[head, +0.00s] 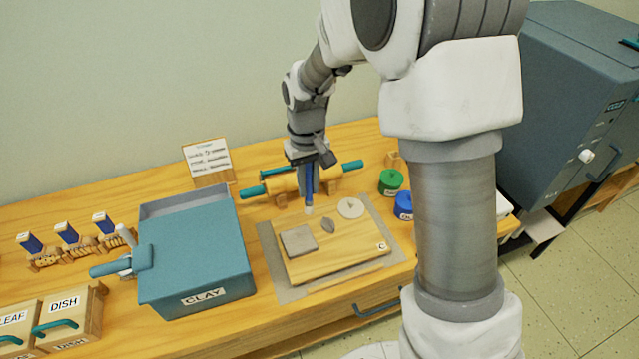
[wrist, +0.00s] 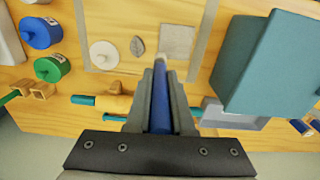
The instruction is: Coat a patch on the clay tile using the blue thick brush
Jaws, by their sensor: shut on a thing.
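My gripper (head: 306,186) is shut on the blue brush (head: 309,199), whose pale tip points down. In the wrist view my gripper (wrist: 161,85) has the blue brush (wrist: 160,112) between its fingers. The square grey clay tile (head: 298,241) lies flat on the wooden board (head: 345,255); it also shows in the wrist view (wrist: 177,41). The brush tip is above the back of the board, behind the tile in the head view, and appears apart from it. A leaf-shaped grey piece (head: 328,226) and a round pale disc (head: 350,208) lie beside the tile.
A rolling pin (head: 283,184) with teal handles lies behind the board. A green jar (head: 390,182) and a blue jar (head: 403,205) stand right. A teal CLAY box (head: 200,255) stands left, with several blue-topped items (head: 67,233) beyond it. A large grey-blue kiln (head: 565,95) is far right.

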